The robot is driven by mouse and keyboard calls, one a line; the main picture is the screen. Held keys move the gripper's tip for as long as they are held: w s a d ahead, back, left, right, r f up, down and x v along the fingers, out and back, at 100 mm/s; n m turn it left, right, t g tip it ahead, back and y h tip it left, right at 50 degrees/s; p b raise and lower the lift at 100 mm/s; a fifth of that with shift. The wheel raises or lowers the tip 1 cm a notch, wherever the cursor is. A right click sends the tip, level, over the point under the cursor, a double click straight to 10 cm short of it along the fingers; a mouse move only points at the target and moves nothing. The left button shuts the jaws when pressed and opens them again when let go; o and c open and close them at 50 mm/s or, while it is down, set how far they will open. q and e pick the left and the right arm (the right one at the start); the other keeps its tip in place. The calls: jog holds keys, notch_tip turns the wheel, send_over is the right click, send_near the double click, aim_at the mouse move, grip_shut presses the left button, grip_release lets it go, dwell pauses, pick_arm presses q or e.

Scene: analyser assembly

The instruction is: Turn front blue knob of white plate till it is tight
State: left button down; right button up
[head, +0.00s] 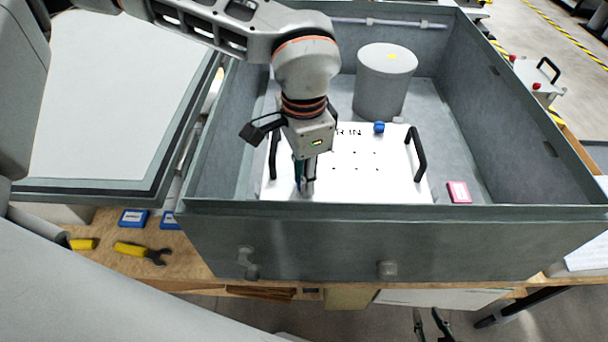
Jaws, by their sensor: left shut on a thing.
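The white plate (375,185) lies flat inside the grey case, with a black handle at each side. My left gripper (305,190) reaches down to the plate's front left part. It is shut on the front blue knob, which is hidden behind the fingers. Another blue knob (379,127) stands at the plate's back edge, clear of the gripper. How tight the front knob is cannot be seen. My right gripper (431,325) is low at the bottom edge of the view, outside the case. Its fingers are apart and empty.
The case's front wall (330,245) stands between the plate and me. A grey cylinder (384,85) stands behind the plate, and a pink box (459,192) lies right of it. The open lid (100,100) is at left. A yellow-black tool (140,252) lies on the wooden bench.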

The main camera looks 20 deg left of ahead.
pick_arm(q)
jog(key=shift+w+r, duration=0.1)
jog(key=shift+r, duration=0.1)
jog(key=c, duration=1.9)
grip_release()
jog(key=shift+f, duration=0.1)
